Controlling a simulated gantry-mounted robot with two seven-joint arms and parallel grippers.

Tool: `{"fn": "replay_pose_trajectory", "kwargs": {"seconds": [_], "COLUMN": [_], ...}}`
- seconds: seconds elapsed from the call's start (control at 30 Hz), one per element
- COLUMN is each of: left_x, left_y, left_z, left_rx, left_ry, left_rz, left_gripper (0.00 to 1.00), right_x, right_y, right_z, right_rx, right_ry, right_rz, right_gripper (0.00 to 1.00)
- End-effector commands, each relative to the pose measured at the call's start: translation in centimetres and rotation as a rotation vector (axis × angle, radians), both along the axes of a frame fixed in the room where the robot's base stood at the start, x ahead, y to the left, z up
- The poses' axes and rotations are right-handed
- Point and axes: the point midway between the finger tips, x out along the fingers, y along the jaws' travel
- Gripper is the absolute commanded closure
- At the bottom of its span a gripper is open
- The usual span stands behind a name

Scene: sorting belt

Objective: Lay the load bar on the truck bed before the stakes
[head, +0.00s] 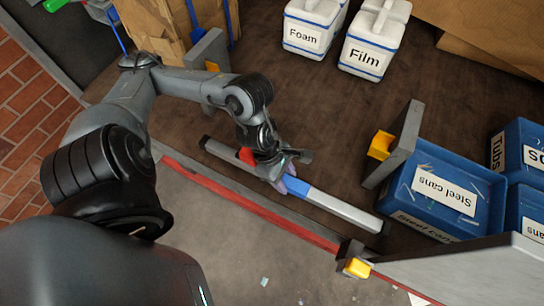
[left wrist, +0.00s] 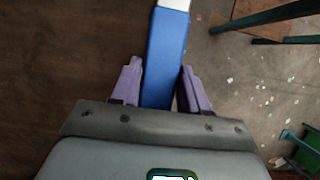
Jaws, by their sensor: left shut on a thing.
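The load bar (head: 342,209) is a long silver bar with a blue middle and black ends. It lies diagonally in the head view, along the near edge of the brown truck bed (head: 320,110). My left gripper (head: 286,181) is shut on its blue middle. In the left wrist view the blue part (left wrist: 166,60) passes between the purple fingers (left wrist: 161,82). I cannot tell whether the bar touches the bed. Two grey upright pieces with yellow fittings, apparently the stakes, stand at the right (head: 402,145) and the upper left (head: 208,48). My right gripper is not in view.
White Foam (head: 311,25) and Film (head: 372,42) containers stand at the back. A red edge strip (head: 245,205) borders the bed. A grey panel (head: 470,270) with a yellow latch is at lower right. The middle bed is clear.

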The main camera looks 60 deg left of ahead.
Motion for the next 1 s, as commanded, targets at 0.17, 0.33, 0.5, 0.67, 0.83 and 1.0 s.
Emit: {"fn": "replay_pose_trajectory", "kwargs": {"seconds": [0.17,0.33,0.5,0.67,0.83,1.0], "left_x": [1.1,1.4,1.3,1.2,1.1,1.0], "left_y": [0.0,0.4,1.5,2.8,4.0,5.2], "left_z": [0.3,0.1,-0.6,-1.3,-2.0,-2.7], "left_rx": [-0.003,-0.001,-0.001,0.0,-0.001,-0.003], "left_ry": [-0.007,-0.002,0.003,0.002,0.003,0.002], "left_rz": [0.002,0.004,0.006,0.005,0.005,0.003], "left_gripper": [1.0,1.0,1.0,1.0,1.0,1.0], "right_x": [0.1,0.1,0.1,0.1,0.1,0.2], "right_y": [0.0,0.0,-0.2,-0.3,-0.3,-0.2], "right_z": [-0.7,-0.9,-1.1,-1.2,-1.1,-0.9], "right_rx": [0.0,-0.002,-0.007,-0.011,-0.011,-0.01], "right_ry": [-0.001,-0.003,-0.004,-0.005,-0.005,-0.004], "right_rz": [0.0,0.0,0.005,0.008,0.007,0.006], "right_gripper": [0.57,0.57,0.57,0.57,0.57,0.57]}}
